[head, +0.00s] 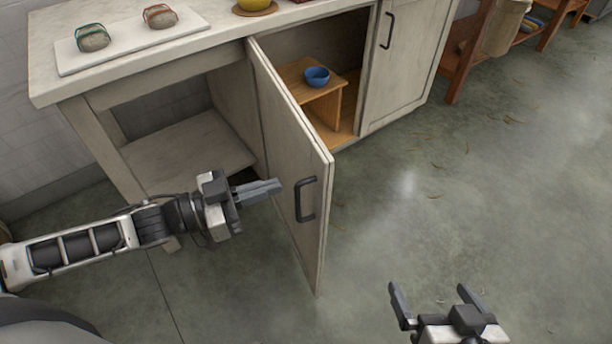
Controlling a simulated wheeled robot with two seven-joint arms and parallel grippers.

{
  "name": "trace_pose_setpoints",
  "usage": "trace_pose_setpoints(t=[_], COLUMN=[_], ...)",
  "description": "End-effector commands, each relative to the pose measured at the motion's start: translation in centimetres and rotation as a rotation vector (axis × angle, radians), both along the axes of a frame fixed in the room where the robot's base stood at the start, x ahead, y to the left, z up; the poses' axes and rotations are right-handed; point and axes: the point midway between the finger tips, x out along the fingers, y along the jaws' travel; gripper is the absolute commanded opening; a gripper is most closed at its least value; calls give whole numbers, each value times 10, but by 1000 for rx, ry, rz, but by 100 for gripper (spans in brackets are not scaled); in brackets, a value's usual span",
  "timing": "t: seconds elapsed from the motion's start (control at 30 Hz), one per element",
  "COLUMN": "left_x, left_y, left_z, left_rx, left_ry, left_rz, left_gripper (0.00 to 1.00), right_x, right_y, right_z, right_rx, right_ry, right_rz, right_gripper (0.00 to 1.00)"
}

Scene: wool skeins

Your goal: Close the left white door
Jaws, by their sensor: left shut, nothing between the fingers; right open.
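The left white door (285,150) stands swung wide open toward me, hinged at the left side of the cabinet bay. Its outer face, with a dark bar handle (312,199) near the free edge, faces left. My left gripper (278,186) is shut and empty, with its fingertips close to that outer face, just left of the handle. I cannot tell whether they touch the door. My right gripper (436,292) is open and empty over the floor at the lower right, apart from the door.
Behind the door, the bay holds a wooden shelf (300,78) with a blue bowl (317,77). The right white door (402,60) is shut. The counter holds a white board (128,42) with two wool skeins. The floor to the right is clear except for scattered bits.

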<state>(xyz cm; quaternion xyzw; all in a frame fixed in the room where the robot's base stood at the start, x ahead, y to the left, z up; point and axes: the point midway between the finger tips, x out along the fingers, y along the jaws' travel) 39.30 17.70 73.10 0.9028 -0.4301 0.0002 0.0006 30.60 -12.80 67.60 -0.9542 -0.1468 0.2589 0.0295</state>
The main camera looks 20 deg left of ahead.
Motion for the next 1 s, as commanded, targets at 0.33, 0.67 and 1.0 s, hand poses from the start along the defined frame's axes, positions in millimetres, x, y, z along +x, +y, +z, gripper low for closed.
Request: trace_pose_setpoints(t=[0.33, 0.67, 1.0], left_x=[40, 48, 50], left_y=[-50, -60, -61], left_z=[0, 0, 0], left_rx=[-1, 2, 0], left_ry=[-3, 1, 0], left_rz=[-1, 0, 6], left_gripper=[0, 0, 0], right_x=[0, 3, 3], right_y=[3, 5, 4], right_z=[-10, -12, -12], right_rx=[7, 6, 4], right_ry=[18, 19, 17], right_rz=[8, 13, 13], right_gripper=[100, 100, 100])
